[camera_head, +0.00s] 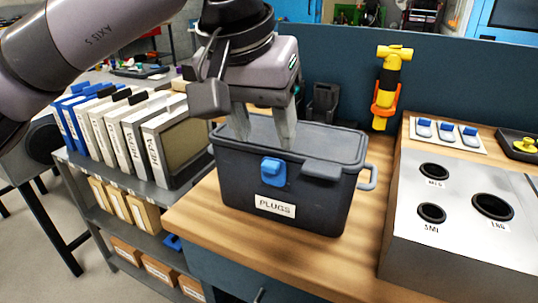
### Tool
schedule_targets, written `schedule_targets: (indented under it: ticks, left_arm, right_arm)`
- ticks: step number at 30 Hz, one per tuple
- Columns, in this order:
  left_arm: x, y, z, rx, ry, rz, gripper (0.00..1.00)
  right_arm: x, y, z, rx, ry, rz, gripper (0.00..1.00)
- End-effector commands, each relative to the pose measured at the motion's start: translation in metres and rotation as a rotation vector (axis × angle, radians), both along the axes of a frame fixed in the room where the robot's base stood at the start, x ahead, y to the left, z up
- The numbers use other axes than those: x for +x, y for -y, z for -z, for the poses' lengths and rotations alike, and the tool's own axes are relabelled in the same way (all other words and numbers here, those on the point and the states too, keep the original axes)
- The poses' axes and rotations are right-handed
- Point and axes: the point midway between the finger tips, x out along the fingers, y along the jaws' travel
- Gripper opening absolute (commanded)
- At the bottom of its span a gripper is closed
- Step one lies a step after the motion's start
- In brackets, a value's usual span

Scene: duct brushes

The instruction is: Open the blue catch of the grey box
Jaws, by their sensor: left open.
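The grey box (235,178) stands on the wooden worktop, with a "PLUGS" label on its front and its lid down. The blue catch (272,172) is on the upper front of the box, lying against the wall below the lid edge. My left gripper (265,141) comes down from above, over the lid, with its fingers apart and nothing between them. Its fingertips are just above or at the lid, a little behind the catch in the picture; I cannot tell whether they touch. My right gripper is not in view.
A metal panel (465,235) with round holes stands right of the box. A yellow-handled tool (390,85) is on the blue partition (340,60) behind. Filter boxes (150,140) fill the shelf at left. Bare worktop (290,255) lies in front of the box.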

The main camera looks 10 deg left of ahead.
Motion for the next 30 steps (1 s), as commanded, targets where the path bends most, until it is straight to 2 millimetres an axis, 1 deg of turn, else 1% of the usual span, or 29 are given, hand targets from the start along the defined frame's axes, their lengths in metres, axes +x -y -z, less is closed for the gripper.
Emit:
schedule_targets:
  ticks: [2, 5, 12, 16, 21, 27, 28, 29, 30]
  left_arm:
    - [0.003, -0.004, -0.001, 0.025, 0.023, -0.002, 0.53]
    - [0.007, -0.005, 0.006, 0.035, 0.027, -0.001, 0.53]
    - [0.02, -0.001, 0.041, 0.032, 0.023, 0.0, 0.53]
    - [0.025, 0.001, 0.054, 0.03, 0.024, -0.001, 0.53]
    - [0.028, 0.002, 0.061, 0.029, 0.025, -0.001, 0.53]
    - [0.028, 0.002, 0.061, 0.029, 0.025, -0.001, 0.53]
    - [0.028, 0.002, 0.061, 0.029, 0.025, -0.001, 0.47]
    - [0.028, 0.002, 0.061, 0.029, 0.025, -0.001, 0.37]
    - [0.028, 0.002, 0.061, 0.029, 0.025, -0.001, 0.24]
  right_arm:
    - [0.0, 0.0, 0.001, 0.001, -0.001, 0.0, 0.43]
    - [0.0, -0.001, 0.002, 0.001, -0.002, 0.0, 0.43]
    - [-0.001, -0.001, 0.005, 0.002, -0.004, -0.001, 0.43]
    - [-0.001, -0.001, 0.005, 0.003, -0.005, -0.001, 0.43]
    - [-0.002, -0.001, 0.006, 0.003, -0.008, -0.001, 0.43]
    - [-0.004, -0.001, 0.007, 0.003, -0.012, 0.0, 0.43]
    - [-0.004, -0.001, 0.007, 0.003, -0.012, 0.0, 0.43]
    - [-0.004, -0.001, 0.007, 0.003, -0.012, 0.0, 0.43]
    - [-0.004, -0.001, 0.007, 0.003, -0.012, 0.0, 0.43]
